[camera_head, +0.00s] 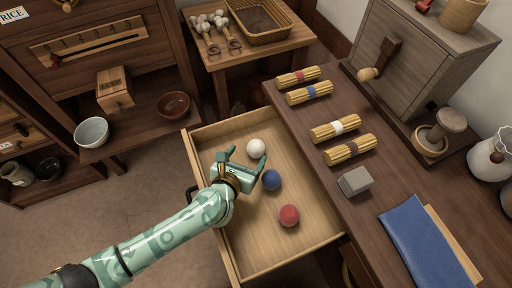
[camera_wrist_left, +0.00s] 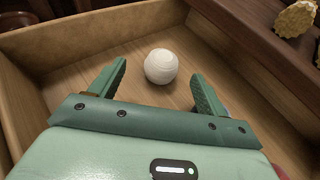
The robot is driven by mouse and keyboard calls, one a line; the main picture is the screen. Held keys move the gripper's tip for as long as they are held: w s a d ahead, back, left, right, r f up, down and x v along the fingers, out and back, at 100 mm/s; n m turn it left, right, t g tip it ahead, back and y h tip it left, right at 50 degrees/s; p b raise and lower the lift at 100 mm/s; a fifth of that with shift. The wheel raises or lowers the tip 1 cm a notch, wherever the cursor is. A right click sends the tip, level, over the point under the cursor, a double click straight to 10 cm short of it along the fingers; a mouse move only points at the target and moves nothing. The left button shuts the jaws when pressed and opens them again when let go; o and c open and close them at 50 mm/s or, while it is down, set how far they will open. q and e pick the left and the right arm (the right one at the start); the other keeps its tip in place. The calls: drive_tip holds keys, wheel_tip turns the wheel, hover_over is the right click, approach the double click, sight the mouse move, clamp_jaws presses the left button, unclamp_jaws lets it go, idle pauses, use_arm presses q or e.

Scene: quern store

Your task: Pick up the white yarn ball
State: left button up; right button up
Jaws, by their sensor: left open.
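The white yarn ball (camera_head: 256,147) lies in the open wooden drawer (camera_head: 232,251), toward its far end. In the left wrist view the ball (camera_wrist_left: 161,66) sits ahead of my left gripper, between the lines of its two fingers but beyond or near their tips. My left gripper (camera_head: 243,157) is open and empty, over the drawer, just short of the white ball. The wrist view shows the open fingers (camera_wrist_left: 157,80) on either side. No contact with the ball shows. A blue ball (camera_head: 271,180) lies beside the right finger and a red ball (camera_head: 289,215) lies nearer. My right gripper is not in view.
The drawer walls stand around the balls. The dark tabletop (camera_head: 375,195) at the right overhangs that side and holds bundles (camera_head: 335,128), a grey block (camera_head: 355,181) and a blue cloth (camera_head: 422,240). A small table (camera_head: 258,60) with a basket stands behind.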

sight(254, 150)
use_arm(q)
drive_tip(key=x, duration=0.1)
drive_tip(key=b+x, duration=0.1)
drive_tip(key=x, duration=0.1)
drive_tip(key=b+x, duration=0.1)
drive_tip(key=shift+d+f, duration=0.35)
drive_tip(key=shift+f, duration=0.2)
drive_tip(key=shift+r, duration=0.2)
drive_tip(key=c, duration=1.1)
drive_tip(key=shift+o, duration=0.2)
